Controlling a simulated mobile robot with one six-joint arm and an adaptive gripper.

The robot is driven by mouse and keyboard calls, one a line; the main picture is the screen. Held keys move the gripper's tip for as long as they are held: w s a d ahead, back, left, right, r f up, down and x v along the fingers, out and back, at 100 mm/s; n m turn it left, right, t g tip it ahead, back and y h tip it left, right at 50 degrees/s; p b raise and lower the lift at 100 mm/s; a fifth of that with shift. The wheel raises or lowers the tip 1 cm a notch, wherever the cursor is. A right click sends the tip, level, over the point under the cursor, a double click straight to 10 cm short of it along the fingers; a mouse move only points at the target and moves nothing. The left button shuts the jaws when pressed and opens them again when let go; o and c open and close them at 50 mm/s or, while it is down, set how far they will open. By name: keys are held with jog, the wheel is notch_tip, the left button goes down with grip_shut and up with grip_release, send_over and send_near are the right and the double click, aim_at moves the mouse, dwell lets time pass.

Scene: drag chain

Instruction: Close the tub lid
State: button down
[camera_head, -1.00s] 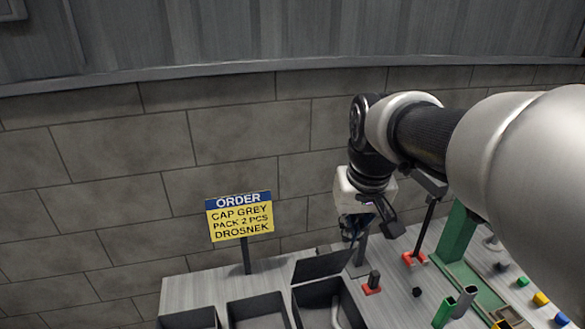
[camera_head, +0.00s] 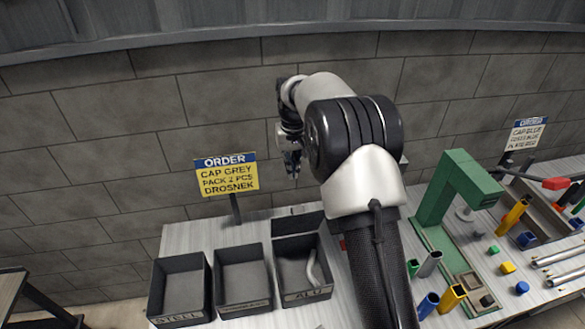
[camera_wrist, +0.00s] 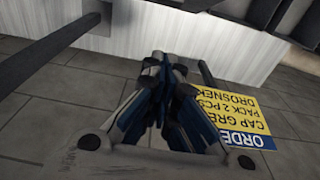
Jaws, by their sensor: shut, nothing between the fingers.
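A dark open tub (camera_head: 278,271), labelled ALU on its front, stands on the bench as the rightmost of three. A bent pale piece (camera_head: 311,268) lies inside it. A dark panel (camera_head: 298,224), which looks like its lid, stands raised at the tub's back edge. My gripper (camera_head: 291,166) is in the air above and behind the tub, pointing down, apart from the lid. In the wrist view its fingers (camera_wrist: 158,105) are shut and empty. The tub and lid cannot be made out in the wrist view.
Two more open tubs (camera_head: 178,285) (camera_head: 242,278) stand to the left. A yellow order sign (camera_head: 228,178) on a post stands left of my gripper. A green press frame (camera_head: 447,190) and several coloured parts lie right of my arm. The brick wall is close behind.

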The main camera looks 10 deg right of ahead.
aim_at(296, 220)
jog(key=s+f, duration=0.3)
jog(key=f, duration=0.5)
jog(key=shift+s+f+b, duration=0.1)
jog(key=shift+f+b, duration=0.05)
jog(key=shift+b, duration=0.35)
